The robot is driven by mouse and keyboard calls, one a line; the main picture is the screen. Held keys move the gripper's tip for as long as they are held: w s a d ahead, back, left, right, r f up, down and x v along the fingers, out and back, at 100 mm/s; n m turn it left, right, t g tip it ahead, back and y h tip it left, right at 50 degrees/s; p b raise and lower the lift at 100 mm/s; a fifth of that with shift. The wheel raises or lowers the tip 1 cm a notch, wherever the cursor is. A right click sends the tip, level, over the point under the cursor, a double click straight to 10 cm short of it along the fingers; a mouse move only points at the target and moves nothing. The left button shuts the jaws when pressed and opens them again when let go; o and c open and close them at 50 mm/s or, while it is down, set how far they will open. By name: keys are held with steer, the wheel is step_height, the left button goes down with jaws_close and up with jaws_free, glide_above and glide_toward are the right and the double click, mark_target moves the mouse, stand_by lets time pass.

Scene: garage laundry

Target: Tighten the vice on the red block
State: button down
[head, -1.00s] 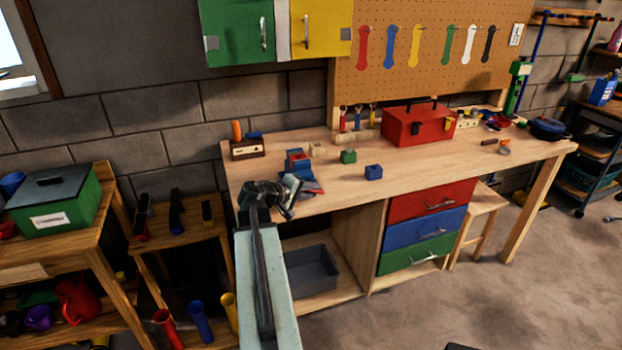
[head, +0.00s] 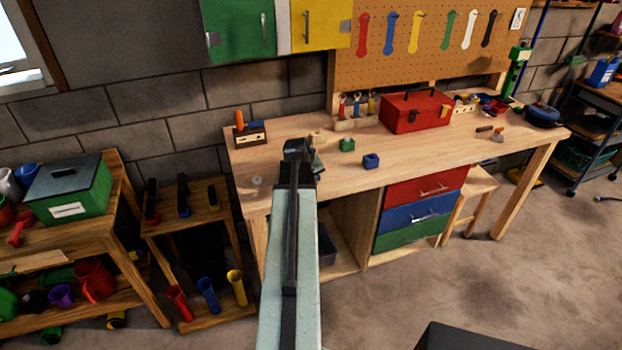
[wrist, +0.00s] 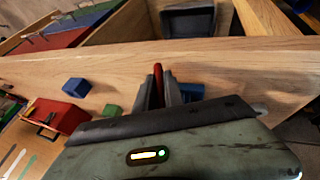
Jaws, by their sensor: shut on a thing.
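My gripper (head: 297,152) is at the bench's left part and hides most of the vice in the head view. In the wrist view, my gripper (wrist: 158,98) is shut on a thin upright red piece (wrist: 158,74). I cannot tell whether this is the vice's handle or the red block. Blue parts, likely of the vice (wrist: 190,92), show beside and behind the fingers. The vice jaws and what they hold are hidden.
The wooden bench (head: 400,170) carries a green block (head: 347,145), a blue block (head: 371,161) and a red toolbox (head: 415,112). A tool holder (head: 250,136) stands at the back left. A low wooden stand (head: 190,231) is left of the bench.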

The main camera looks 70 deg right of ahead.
steer(key=shift+s+a+y, duration=0.1)
steer(key=shift+y, duration=0.2)
stand_by(0.4)
steer(key=c, duration=1.4)
jaws_free()
steer(key=shift+c, duration=0.2)
steer(key=p+v, duration=0.7)
steer(key=shift+s+a+r, duration=0.15)
steer(key=shift+s+r, duration=0.05)
steer(key=shift+r, duration=0.15)
